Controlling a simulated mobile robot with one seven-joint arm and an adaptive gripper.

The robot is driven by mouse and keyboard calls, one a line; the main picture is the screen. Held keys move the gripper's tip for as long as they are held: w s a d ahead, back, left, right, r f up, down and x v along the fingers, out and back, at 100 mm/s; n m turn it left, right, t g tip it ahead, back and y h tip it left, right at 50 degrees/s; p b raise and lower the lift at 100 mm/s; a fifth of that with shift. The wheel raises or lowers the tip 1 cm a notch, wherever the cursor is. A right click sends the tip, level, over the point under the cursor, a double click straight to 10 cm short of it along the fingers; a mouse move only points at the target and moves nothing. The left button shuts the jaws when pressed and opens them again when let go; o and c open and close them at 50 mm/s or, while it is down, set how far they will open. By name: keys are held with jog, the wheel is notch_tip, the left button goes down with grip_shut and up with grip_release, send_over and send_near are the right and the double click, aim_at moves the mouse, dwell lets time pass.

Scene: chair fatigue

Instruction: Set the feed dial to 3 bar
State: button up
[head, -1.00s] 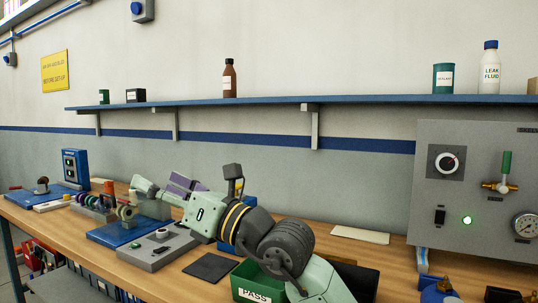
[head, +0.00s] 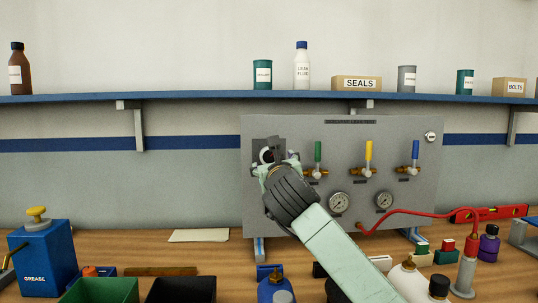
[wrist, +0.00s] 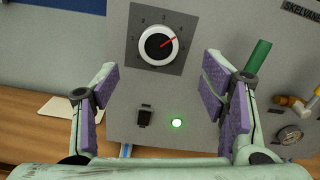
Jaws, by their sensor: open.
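The feed dial (wrist: 158,46) is a black knob in a white ring on a dark square plate, high on the grey panel.
A black switch (wrist: 145,116) and a lit green lamp (wrist: 177,122) sit below the dial. A green-handled valve (head: 318,153) and a gauge (head: 339,202) are just right of my gripper. A red hose (head: 410,213) and several bottles stand right of my arm.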

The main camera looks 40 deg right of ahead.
aim_at(270, 157)
jog(key=p+x, duration=0.3)
jog(key=x, duration=0.4)
jog(key=shift+w+r, duration=0.15)
jog(key=shift+w, duration=0.1)
jog(key=shift+w+d+p, duration=0.35)
jog(key=shift+w+p, duration=0.1)
jog(key=shift+w, duration=0.05)
jog(key=shift+c, duration=0.5)
jog(key=c, duration=1)
